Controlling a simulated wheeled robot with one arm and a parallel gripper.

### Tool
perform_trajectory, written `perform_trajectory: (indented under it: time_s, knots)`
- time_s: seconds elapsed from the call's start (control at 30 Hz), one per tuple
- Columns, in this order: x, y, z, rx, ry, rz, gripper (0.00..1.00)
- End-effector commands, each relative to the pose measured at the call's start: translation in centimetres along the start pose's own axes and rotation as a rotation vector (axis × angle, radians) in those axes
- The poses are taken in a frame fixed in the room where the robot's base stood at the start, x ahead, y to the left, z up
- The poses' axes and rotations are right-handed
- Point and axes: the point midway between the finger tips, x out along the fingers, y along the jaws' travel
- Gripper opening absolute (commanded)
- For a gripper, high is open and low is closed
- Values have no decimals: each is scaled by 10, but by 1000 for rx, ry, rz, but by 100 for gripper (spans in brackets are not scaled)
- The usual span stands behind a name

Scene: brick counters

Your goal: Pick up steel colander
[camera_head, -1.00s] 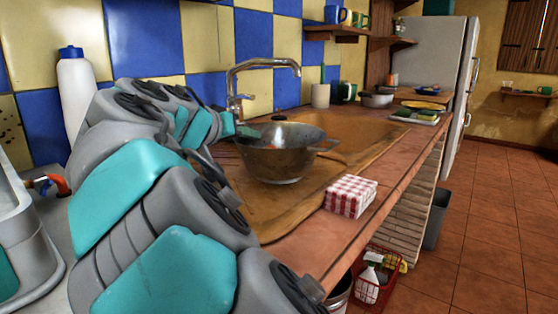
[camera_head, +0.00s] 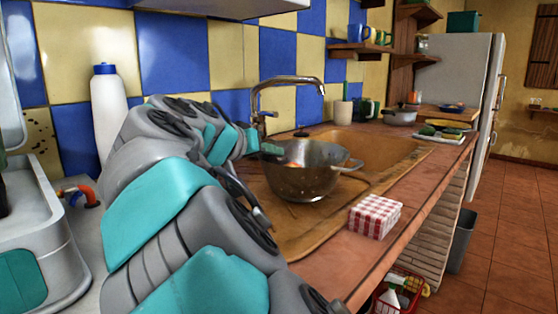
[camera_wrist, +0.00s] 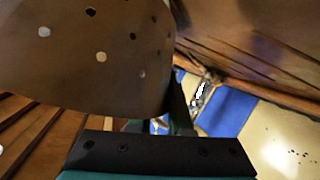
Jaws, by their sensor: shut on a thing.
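The steel colander (camera_head: 303,183) is a round metal bowl with small holes and side handles, upright over the wooden sink area of the counter. I cannot tell whether its base touches the surface below. There is something reddish inside it. My gripper (camera_head: 271,149) is at the colander's far left rim, shut on it. In the wrist view the colander's perforated wall (camera_wrist: 85,60) fills the upper left, and a dark finger (camera_wrist: 178,108) lies against its edge. The fingertips' contact is mostly hidden.
A tap (camera_head: 285,82) stands close behind the colander. A red-checked box (camera_head: 375,217) sits at the counter's front edge. A white bottle (camera_head: 108,115) is at the left. A pot (camera_head: 400,117) and a tray of vegetables (camera_head: 441,135) stand farther right.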

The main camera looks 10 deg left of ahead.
Motion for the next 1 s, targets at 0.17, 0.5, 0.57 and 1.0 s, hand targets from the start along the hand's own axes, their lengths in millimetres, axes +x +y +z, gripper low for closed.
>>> perform_trajectory:
  time_s: [0.17,0.5,0.57,1.0]
  knots:
    - [-4,3,-10,1,3,-1,0]
    - [-20,19,-48,3,6,-3,0]
    - [-22,21,-54,2,5,-2,0]
    - [-34,33,-82,0,4,-1,0]
